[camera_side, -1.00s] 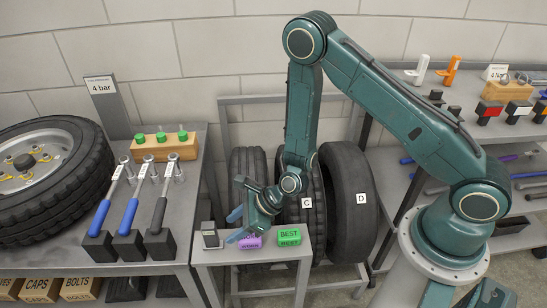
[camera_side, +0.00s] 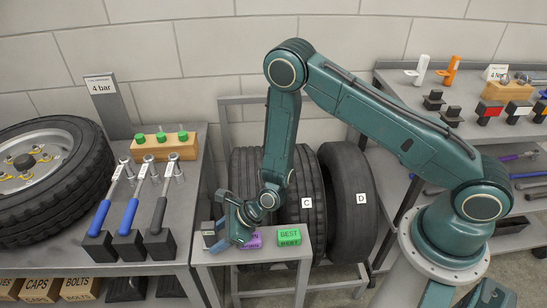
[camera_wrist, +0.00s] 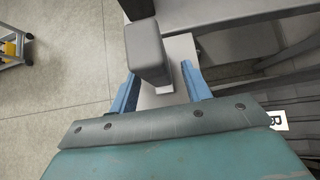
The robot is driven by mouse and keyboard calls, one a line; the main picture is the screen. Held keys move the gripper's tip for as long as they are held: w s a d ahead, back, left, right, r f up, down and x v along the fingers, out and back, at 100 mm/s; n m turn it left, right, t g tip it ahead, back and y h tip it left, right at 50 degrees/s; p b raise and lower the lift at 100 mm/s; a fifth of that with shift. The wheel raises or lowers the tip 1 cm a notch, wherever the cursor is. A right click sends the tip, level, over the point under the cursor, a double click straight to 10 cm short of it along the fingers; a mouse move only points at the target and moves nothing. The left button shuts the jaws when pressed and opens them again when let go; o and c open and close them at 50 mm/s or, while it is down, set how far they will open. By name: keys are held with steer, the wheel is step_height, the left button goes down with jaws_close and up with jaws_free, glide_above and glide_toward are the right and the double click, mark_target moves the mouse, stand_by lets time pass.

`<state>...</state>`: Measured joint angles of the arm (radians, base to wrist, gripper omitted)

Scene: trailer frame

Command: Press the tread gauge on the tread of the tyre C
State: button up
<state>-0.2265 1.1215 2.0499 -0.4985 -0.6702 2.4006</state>
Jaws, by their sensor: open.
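The tread gauge (camera_side: 209,236) looks like a small dark grey box with a lighter face, standing at the left end of a small grey stand. In the wrist view it is a grey block (camera_wrist: 148,50) at the fingertips. My gripper (camera_side: 217,241) is open and right at the gauge, with its blue fingers (camera_wrist: 160,82) to either side of the block's near end; contact cannot be told. Tyre C (camera_side: 314,222) stands upright behind the stand, its ribbed tread facing forward and a white C label on it.
Tyre D (camera_side: 348,190) stands right of tyre C. A purple block (camera_side: 253,241) and a green block (camera_side: 289,236) marked BEST sit on the stand (camera_side: 275,255) beside the gauge. Left is a bench (camera_side: 185,215) with upright tools; right is a shelf (camera_side: 395,180).

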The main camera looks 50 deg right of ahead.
steer(key=shift+w+a+f, duration=0.3)
steer(key=shift+a+f, duration=0.05)
steer(key=shift+f, duration=0.1)
jaws_close()
stand_by(0.3)
steer(key=shift+r, duration=0.25)
step_height(320, 180, up, 20)
steer(key=shift+f, duration=0.2)
stand_by(0.7)
steer(key=shift+d, duration=0.15)
stand_by(0.4)
